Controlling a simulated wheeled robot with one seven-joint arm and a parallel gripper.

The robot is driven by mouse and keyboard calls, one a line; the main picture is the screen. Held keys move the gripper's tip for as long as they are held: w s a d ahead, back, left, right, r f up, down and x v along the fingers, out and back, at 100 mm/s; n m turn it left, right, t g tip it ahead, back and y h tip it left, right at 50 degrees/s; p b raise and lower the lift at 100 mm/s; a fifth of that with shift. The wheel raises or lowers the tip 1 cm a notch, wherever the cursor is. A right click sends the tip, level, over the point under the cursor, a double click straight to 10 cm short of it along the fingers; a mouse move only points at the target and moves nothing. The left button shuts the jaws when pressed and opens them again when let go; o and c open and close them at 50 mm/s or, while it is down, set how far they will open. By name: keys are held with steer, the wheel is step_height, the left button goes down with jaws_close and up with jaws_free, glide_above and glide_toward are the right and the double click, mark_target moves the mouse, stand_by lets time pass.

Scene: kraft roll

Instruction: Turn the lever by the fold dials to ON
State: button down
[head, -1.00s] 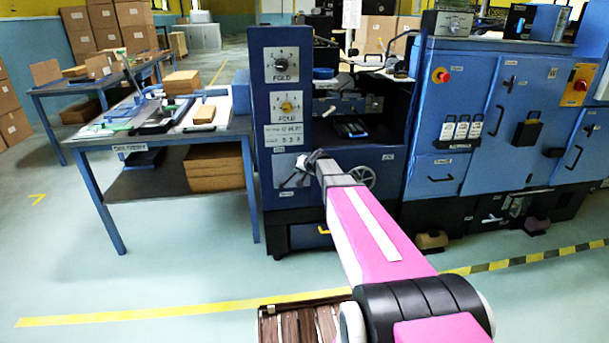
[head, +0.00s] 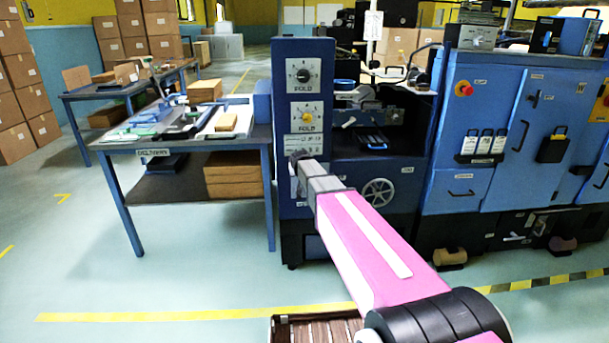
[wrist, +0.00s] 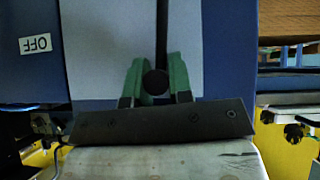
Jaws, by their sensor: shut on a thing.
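The lever (wrist: 162,35) is a dark bar with a round end, upright in the wrist view against a white plate (wrist: 101,45). My gripper (wrist: 156,82) has green fingers, one on each side of the lever's round end, and is shut on it. A label reading OFF (wrist: 36,44), upside down, is on the blue panel left of the plate. In the head view my gripper (head: 299,160) is at the blue column, below the two fold dials (head: 305,75) (head: 307,117). My arm hides most of the lever there.
A delivery table (head: 155,153) with boards and boxes stands left of the column. A spoked handwheel (head: 379,192) is just right of my arm. Blue cabinets (head: 485,90) stand further right. Open floor with a yellow line (head: 190,315) lies in front.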

steer(key=shift+a, duration=0.6)
steer(key=c, duration=1)
jaws_free()
steer(key=shift+a, duration=0.1)
steer(key=v, duration=1)
steer(key=shift+s+r, duration=0.25)
steer(key=shift+s, duration=0.05)
